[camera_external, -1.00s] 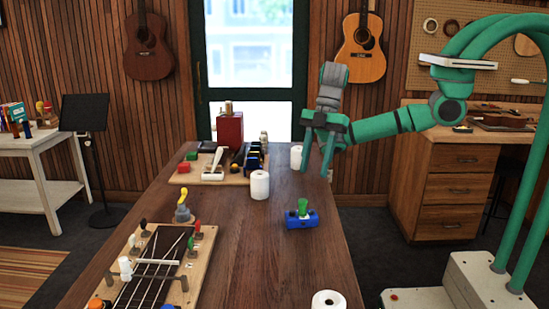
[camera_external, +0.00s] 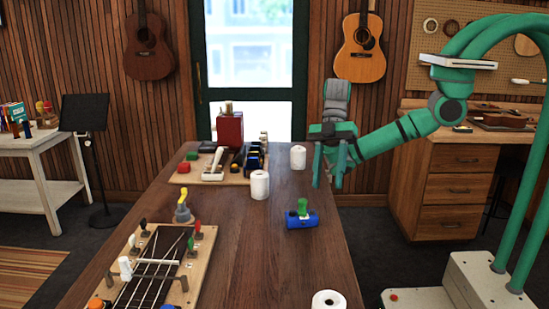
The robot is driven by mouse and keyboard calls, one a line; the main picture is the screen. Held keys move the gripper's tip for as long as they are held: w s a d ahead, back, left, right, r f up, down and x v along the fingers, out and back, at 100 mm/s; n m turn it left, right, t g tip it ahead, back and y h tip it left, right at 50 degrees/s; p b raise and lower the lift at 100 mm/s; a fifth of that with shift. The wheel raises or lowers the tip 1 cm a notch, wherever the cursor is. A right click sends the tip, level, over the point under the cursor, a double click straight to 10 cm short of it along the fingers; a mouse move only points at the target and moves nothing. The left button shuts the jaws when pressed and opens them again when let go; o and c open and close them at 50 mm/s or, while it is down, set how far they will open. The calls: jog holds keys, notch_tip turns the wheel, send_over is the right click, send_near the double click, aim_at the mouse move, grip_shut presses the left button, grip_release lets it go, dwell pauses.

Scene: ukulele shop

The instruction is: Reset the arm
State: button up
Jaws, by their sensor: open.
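My gripper (camera_external: 328,182) hangs at the end of my green arm, fingers pointing down, at the right edge of the wooden table (camera_external: 235,250). Its two green fingers are apart and nothing shows between them. In the picture it is right of the white roll (camera_external: 298,157) at the back and up and right of the blue block with a green top (camera_external: 300,218). I cannot tell its exact height.
A white roll (camera_external: 260,185) stands mid-table and another white roll (camera_external: 328,300) is at the front right. A board with tools and a red box (camera_external: 230,130) is at the back. A fretboard fixture (camera_external: 155,265) lies front left. A drawer cabinet (camera_external: 455,190) stands at right.

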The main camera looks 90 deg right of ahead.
jog(key=s+a+m+t+y, duration=0.3)
jog(key=s+a+m+y, duration=0.25)
jog(key=y, duration=0.35)
jog(key=s+f+m+h, duration=0.1)
jog(key=s+f+h, duration=0.15)
jog(key=f, duration=0.65)
jog(key=s+f+m+h, duration=0.15)
jog(key=s+f, duration=0.25)
jog(key=f, duration=0.5)
jog(key=d+f+m+t+h, duration=0.3)
jog(key=d+f+t, duration=0.15)
jog(key=d, duration=0.45)
jog(key=d+f+m+t+h, duration=0.3)
jog(key=d+f, duration=0.3)
jog(key=d, duration=0.2)
jog(key=s+d+r+n+t+h, duration=0.1)
jog(key=s+d+h, duration=0.2)
jog(key=s+d, duration=0.5)
jog(key=s+d+r+n+t+h, duration=0.1)
jog(key=s+d+r+t+h, duration=0.1)
jog(key=s+d, duration=0.7)
jog(key=d+h, duration=0.1)
jog(key=d, duration=0.2)
jog(key=shift+s+d+r+n+h, duration=0.15)
jog(key=shift+s+r+n+h, duration=0.15)
jog(key=shift+h, duration=0.1)
